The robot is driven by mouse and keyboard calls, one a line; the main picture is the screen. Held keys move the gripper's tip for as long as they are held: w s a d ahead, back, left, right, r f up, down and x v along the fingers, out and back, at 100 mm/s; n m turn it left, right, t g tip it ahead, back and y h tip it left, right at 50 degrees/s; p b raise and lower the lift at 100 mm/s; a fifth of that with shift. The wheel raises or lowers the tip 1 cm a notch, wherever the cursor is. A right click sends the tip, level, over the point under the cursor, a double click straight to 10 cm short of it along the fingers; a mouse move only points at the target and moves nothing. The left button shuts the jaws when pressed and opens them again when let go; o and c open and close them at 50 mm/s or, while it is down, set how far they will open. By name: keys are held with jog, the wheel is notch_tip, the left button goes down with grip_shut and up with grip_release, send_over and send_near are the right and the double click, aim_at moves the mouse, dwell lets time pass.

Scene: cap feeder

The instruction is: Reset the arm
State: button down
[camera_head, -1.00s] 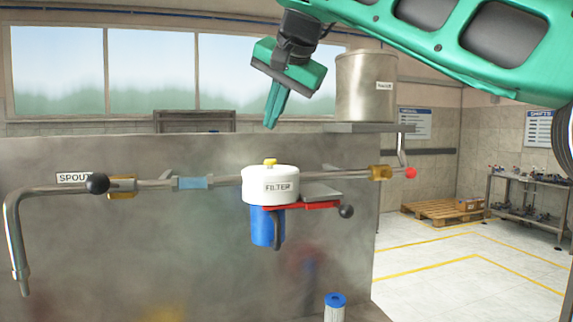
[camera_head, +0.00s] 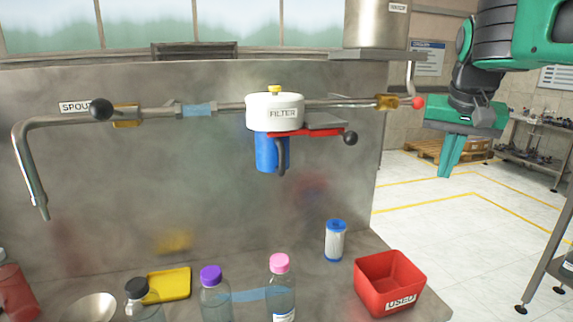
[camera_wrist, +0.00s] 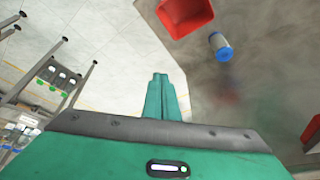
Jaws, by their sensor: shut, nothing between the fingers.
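My green gripper (camera_head: 447,176) hangs at the right of the head view, fingers together and pointing down, with nothing between them. It is to the right of the steel bench and its back panel, in front of the open floor. In the wrist view my gripper (camera_wrist: 160,78) shows its fingers pressed together, and they touch nothing. The white filter housing (camera_head: 275,113) with its blue bowl (camera_head: 267,153) sits on the pipe, well to the left of my gripper.
A red bin labelled USED (camera_head: 388,283) and a blue-capped cartridge (camera_head: 335,241) stand on the bench. Bottles with purple (camera_head: 210,275) and pink (camera_head: 279,263) caps stand at the front. The red pipe knob (camera_head: 418,103) is close left of my gripper.

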jog(key=s+d+f+g, duration=0.2)
jog(key=s+d+f, duration=0.6)
jog(key=s+f, duration=0.35)
jog(key=s+f+g+y, duration=0.1)
jog(key=s+f, duration=0.4)
jog(key=s, duration=0.2)
jog(key=s+f+m+g+y, duration=0.1)
jog(key=s+f, duration=0.5)
jog(key=s, duration=0.2)
jog(key=shift+s+a, duration=0.2)
jog(key=shift+s, duration=0.05)
